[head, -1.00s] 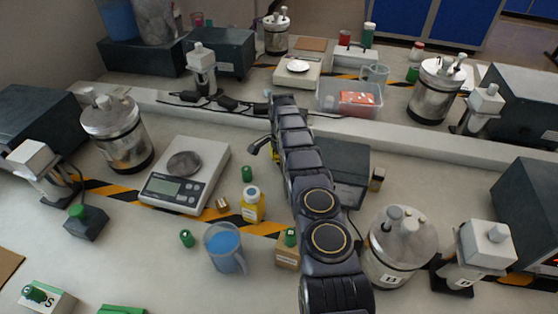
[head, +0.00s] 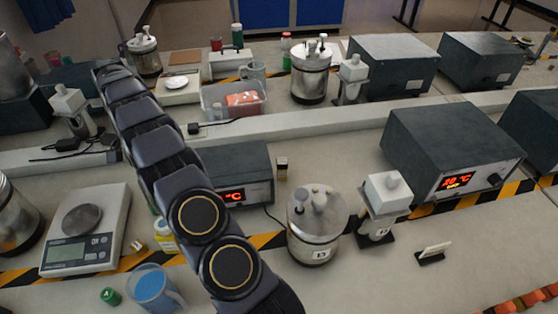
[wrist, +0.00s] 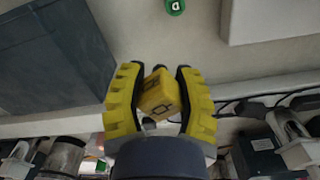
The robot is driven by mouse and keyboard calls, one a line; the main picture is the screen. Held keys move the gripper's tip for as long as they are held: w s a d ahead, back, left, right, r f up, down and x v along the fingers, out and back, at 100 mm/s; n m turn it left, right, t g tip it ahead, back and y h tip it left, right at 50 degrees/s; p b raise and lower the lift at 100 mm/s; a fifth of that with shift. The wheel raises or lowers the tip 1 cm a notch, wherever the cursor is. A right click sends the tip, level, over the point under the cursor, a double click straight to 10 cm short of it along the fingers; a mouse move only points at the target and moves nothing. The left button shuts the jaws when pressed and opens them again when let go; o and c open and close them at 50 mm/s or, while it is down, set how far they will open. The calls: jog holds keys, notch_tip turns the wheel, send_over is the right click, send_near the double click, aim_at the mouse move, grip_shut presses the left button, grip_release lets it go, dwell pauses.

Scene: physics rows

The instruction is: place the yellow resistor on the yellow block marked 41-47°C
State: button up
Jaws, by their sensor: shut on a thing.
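My gripper (wrist: 157,72) has yellow ribbed fingers and is shut on a yellow cube with a black resistor-like symbol (wrist: 158,97), seen in the wrist view. The cube sits tilted between the fingers. In the head view my arm reaches away toward the upper left, and my gripper and the cube cannot be made out there. I cannot make out a yellow block marked 41-47°C in either view. A row of orange-red blocks (head: 525,303) is cut off at the lower right of the head view; any markings on them cannot be read.
A dark box with a red temperature display (head: 456,181) stands at right. A steel vessel (head: 313,235) and a white-topped device (head: 386,195) stand left of it. A scale (head: 106,245) and blue-filled beaker (head: 155,290) are at lower left.

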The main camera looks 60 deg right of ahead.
jog(key=s+a+r+n, duration=0.1)
jog(key=a+r+n, duration=0.1)
jog(key=a, duration=0.1)
jog(key=s+a+r+n, duration=0.2)
jog(key=a+r, duration=0.1)
jog(key=a, duration=0.1)
jog(key=s+a+r+n, duration=0.2)
jog(key=a+r+n, duration=0.1)
jog(key=shift+s+a+r, duration=0.2)
jog(key=shift+a+r, duration=0.05)
jog(key=shift+a, duration=0.1)
jog(key=s+r+n, duration=0.2)
jog(key=s, duration=0.3)
jog(key=s+d+f+m, duration=0.3)
jog(key=s+d+m, duration=0.4)
jog(key=s+d, duration=0.45)
jog(key=s+d+f+m, duration=0.4)
jog(key=s+d+m, duration=0.35)
jog(key=d, duration=0.75)
send_over(282, 161)
jog(key=s+a, duration=0.1)
notch_tip(282, 161, down, 8)
jog(key=shift+r, duration=0.1)
jog(key=shift+w+d+f, duration=0.5)
jog(key=shift+d+f, duration=0.1)
jog(key=shift+f, duration=1.7)
